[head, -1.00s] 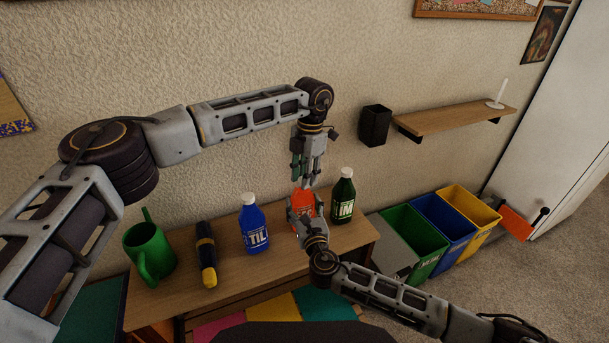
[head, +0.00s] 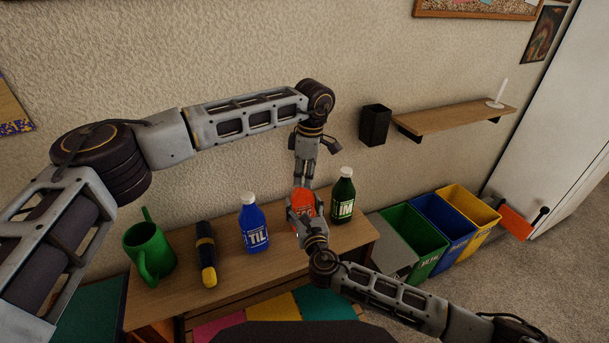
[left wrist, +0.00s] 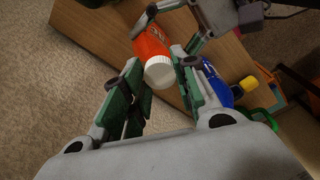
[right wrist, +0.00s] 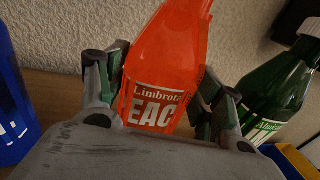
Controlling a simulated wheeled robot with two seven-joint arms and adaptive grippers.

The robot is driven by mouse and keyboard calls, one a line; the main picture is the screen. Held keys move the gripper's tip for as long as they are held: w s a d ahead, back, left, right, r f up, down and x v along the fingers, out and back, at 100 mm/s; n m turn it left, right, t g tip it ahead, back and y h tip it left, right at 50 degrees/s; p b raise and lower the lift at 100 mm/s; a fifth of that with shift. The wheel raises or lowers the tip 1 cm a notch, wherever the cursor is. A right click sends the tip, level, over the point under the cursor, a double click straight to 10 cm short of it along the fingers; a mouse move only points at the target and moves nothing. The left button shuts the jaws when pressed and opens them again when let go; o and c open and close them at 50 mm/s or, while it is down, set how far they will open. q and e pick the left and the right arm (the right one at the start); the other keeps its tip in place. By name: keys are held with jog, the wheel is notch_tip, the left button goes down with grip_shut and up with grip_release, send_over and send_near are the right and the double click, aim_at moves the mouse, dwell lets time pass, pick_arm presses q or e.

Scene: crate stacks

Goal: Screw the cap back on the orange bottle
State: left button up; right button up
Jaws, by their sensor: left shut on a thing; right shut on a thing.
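The orange bottle (head: 304,203) stands upright on the wooden table. In the right wrist view the orange bottle (right wrist: 158,75) fills the space between the fingers of my right gripper (right wrist: 157,100), which is shut on its body. In the head view my right gripper (head: 304,214) is at the bottle's near side. My left gripper (head: 303,182) points down from above the bottle. In the left wrist view the white cap (left wrist: 160,73) sits at the bottle's top, between the fingertips of my left gripper (left wrist: 157,75), shut on it. Whether the cap's thread is engaged cannot be seen.
A blue bottle (head: 255,230) stands left of the orange one, and a dark green bottle (head: 343,200) close on its right. A flashlight (head: 206,255) and a green watering can (head: 150,252) are farther left. Coloured bins (head: 418,240) stand right of the table (head: 270,270).

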pick_arm(q)
jog(key=m, duration=0.6)
jog(key=shift+m+t+h, duration=0.3)
jog(key=m, duration=0.7)
jog(key=shift+a+h, duration=0.1)
jog(key=shift+h, duration=0.2)
jog(key=m, duration=0.6)
jog(key=shift+h, duration=0.3)
jog(key=m, duration=0.6)
jog(key=shift+s, duration=0.1)
jog(key=o, duration=0.6)
jog(key=shift+c, duration=0.2)
jog(key=shift+o, duration=0.5)
